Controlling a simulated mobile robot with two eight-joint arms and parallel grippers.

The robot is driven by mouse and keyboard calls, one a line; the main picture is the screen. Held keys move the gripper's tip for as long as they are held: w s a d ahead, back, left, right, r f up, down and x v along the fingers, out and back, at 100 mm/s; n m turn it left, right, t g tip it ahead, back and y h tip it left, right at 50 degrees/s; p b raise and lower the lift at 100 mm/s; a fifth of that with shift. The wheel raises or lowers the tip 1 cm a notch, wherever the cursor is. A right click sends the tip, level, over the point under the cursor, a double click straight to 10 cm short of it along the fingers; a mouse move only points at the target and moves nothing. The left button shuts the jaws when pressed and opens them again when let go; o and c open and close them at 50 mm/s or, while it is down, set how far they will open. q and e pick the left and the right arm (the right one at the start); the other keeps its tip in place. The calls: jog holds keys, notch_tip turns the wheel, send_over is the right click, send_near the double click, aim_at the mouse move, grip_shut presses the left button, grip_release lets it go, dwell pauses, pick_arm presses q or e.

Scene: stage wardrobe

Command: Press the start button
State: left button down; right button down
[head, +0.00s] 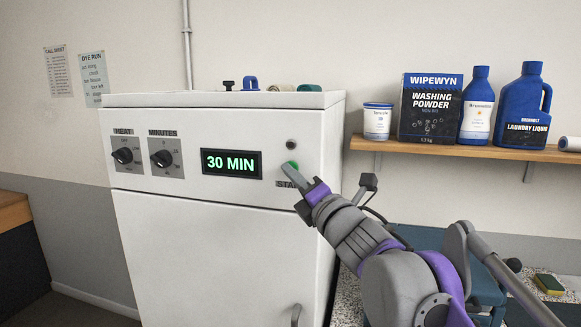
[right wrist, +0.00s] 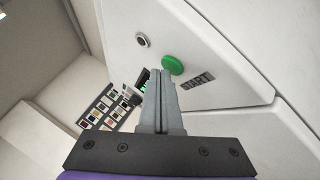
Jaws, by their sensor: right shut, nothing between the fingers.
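The green start button (head: 292,165) is on the right of the white machine's front (head: 225,126), above the word START, partly covered by my right gripper in the head view. My right gripper (head: 294,173) is shut and empty, with its fingertips right at the button. In the right wrist view, the green button (right wrist: 173,64) shows just beyond and slightly right of the closed fingertips (right wrist: 160,72). I cannot tell whether they touch it. The display (head: 231,163) reads 30 MIN in green. My left gripper is out of view.
A dark round fitting (head: 291,144) sits above the button. The heat dial (head: 123,156) and minutes dial (head: 162,158) are at the left of the panel. A wooden shelf (head: 470,151) to the right holds washing powder (head: 430,108) and bottles. Small items lie on the machine's top.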

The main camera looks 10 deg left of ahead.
jog(key=shift+s, duration=0.1)
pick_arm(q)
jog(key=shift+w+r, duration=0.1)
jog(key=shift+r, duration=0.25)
pick_arm(e)
jog(key=shift+w, duration=0.4)
dwell(0.5)
pick_arm(q)
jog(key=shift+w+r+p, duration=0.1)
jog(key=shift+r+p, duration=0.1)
jog(key=shift+p, duration=0.15)
pick_arm(e)
jog(key=shift+s, duration=0.75)
jog(key=shift+s, duration=0.1)
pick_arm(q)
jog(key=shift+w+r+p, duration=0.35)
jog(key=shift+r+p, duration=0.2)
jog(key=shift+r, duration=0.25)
pick_arm(e)
jog(key=s, duration=0.4)
jog(key=shift+s+a, duration=0.1)
jog(key=shift+s, duration=0.3)
